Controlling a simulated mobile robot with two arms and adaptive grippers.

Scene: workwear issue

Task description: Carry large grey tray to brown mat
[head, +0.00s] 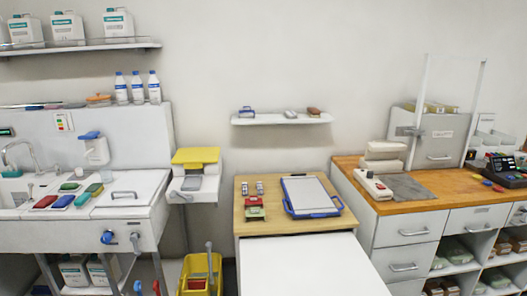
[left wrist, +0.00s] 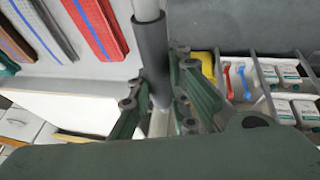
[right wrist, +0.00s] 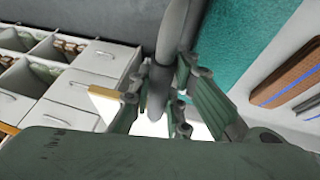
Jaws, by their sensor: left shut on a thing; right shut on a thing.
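My left gripper (left wrist: 160,105) is shut around an upright-looking grey bar (left wrist: 149,45) with a dark sleeve. My right gripper (right wrist: 160,105) is shut around a grey curved bar (right wrist: 178,25). Neither gripper shows in the head view. Beside the left bar is a pale surface (left wrist: 90,75) with red and brown blue-striped pieces. Beside the right bar are a teal piece (right wrist: 245,40) and a brown blue-striped piece (right wrist: 288,75). I cannot tell whether the bars are the large grey tray's handles. I cannot make out the brown mat for sure.
A wood-topped table (head: 265,226) holds a blue-rimmed grey board (head: 308,194) and small red and green items. A white surface (head: 310,268) is in front. A sink unit (head: 150,210) stands left, a yellow bucket (head: 190,266) beside it. A wooden counter (head: 440,197) with drawers stands right.

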